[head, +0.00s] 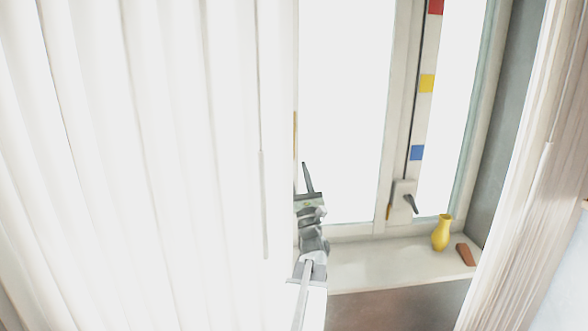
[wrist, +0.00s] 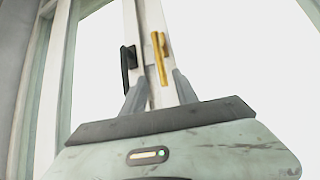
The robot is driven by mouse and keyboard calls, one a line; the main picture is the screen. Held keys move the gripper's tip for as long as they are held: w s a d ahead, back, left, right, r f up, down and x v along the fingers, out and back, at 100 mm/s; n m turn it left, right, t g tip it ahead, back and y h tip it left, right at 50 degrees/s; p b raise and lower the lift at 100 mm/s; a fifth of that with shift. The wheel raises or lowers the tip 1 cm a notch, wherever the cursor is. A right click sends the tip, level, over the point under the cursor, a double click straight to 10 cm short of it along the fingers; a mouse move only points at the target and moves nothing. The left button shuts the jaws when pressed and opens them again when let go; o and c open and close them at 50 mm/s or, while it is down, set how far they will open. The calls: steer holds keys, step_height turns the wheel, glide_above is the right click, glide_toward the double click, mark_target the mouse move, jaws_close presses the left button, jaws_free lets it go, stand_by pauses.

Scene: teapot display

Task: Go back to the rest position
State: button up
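My gripper (head: 307,178) is raised in front of the window in the head view, right beside the edge of the white curtain. One dark finger points up there; the other is not clearly seen. In the wrist view both grey fingers (wrist: 160,88) stand apart, with no object clearly held. A gold handle-like bar (wrist: 160,58) shows between them against the white window frame; I cannot tell its distance from the fingertips.
White curtains (head: 150,150) fill the left side, close to my arm. The window frame has a dark handle (head: 410,204). A yellow vase (head: 441,233) and a reddish-brown piece (head: 466,254) stand on the sill (head: 385,268) at the right. The sill's left part is bare.

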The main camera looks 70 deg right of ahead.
mark_target(293, 152)
steer(key=shift+s, duration=0.1)
steer(key=p+x, duration=0.6)
steer(key=x, duration=0.2)
steer(key=shift+s, duration=0.1)
steer(key=shift+a+f, duration=0.1)
steer(key=shift+a, duration=0.05)
